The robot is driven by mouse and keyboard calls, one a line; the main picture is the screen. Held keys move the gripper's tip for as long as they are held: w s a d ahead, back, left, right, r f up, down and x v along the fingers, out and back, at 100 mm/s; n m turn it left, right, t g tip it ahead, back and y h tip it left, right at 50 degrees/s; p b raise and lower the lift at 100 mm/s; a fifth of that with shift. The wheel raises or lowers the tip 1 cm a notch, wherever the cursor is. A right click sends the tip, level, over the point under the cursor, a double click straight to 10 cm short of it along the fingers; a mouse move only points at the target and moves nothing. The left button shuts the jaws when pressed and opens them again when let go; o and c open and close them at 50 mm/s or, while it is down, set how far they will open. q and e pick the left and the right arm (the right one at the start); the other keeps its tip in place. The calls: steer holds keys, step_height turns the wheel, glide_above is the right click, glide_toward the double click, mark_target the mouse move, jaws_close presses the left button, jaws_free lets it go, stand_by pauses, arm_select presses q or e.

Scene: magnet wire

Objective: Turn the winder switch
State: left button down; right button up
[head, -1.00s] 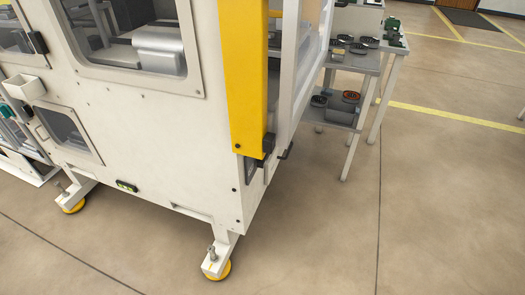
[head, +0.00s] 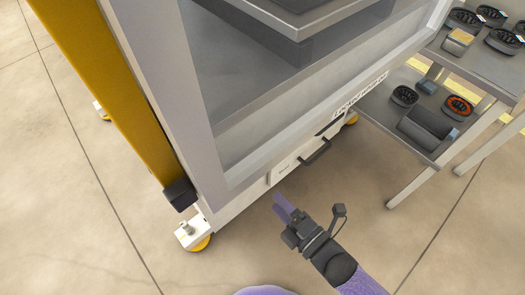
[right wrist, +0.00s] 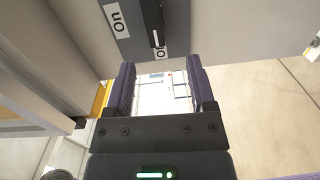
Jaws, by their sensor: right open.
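The winder is a large machine with a pale frame (head: 212,120) and a yellow post. Its switch panel (right wrist: 137,30) is dark grey and shows at the top of the right wrist view, with an "On" label and a second label partly cut off. A thin pale switch lever (right wrist: 155,38) stands on the panel between the labels. My right gripper (head: 280,205) is open and empty beside the machine's lower side. In the right wrist view my right gripper (right wrist: 160,82) has its purple fingers apart, just below the panel and lever. My left gripper is not in view.
A grey shelf table (head: 480,75) with several dark spools and an open grey box stands at the right. The floor in front is clear.

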arm_select(q)
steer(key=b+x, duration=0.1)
steer(key=b, duration=0.1)
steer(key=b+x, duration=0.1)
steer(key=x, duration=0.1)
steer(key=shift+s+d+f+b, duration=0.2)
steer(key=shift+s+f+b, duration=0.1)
steer(key=shift+b, duration=0.1)
arm_select(e)
steer(key=x, duration=1)
steer(key=shift+r, duration=0.45)
steer(key=shift+a, duration=0.15)
steer(key=shift+c, duration=0.6)
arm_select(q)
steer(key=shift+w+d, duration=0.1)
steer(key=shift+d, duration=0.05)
arm_select(e)
steer(key=shift+y, duration=0.3)
jaws_close()
